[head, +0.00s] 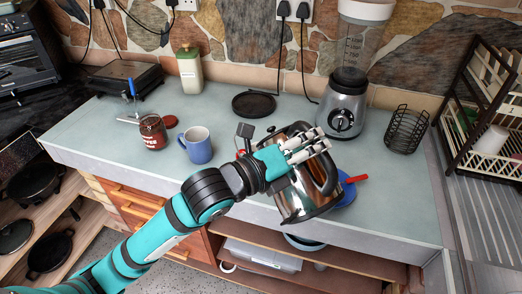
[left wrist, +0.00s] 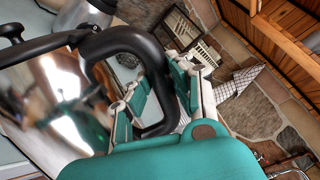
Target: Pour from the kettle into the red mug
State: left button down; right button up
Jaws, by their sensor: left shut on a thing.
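The kettle (head: 294,203) is shiny metal with a black handle. My left gripper (head: 312,148) is shut on that handle and holds the kettle over the counter's front edge. It looks tilted, with its lower end toward the bottom of the picture. In the left wrist view the black handle (left wrist: 118,40) passes between my fingers (left wrist: 156,88), and the blurred metal body (left wrist: 60,110) is at left. A small red patch (head: 240,154) shows behind my left wrist; I cannot tell whether it is the red mug. My right gripper is not in view.
A blue mug (head: 197,148) and a jar (head: 152,132) stand left of my forearm. A blue plate (head: 347,194) with a red-handled thing lies right of the kettle. A blender (head: 346,105), black wire basket (head: 405,130) and dish rack (head: 480,110) stand further right.

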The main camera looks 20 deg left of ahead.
aim_at(296, 127)
pick_arm(q)
jog(key=shift+w+a+r+n, duration=0.4)
jog(key=shift+w+a+n, duration=0.3)
jog(key=shift+a+n, duration=0.15)
dwell(1.8)
jog(key=shift+w+a+r+n+p, duration=0.65)
jog(key=shift+w+a+r+n, duration=0.2)
jog(key=shift+a+r, duration=0.1)
dwell(1.5)
jog(key=shift+w+a+r+n, duration=0.3)
jog(key=shift+w+a, duration=0.2)
jog(key=shift+a, duration=0.05)
jog(key=shift+w+a+r+n, duration=0.3)
jog(key=shift+w+a, duration=0.15)
jog(key=shift+a, duration=0.1)
dwell(1.8)
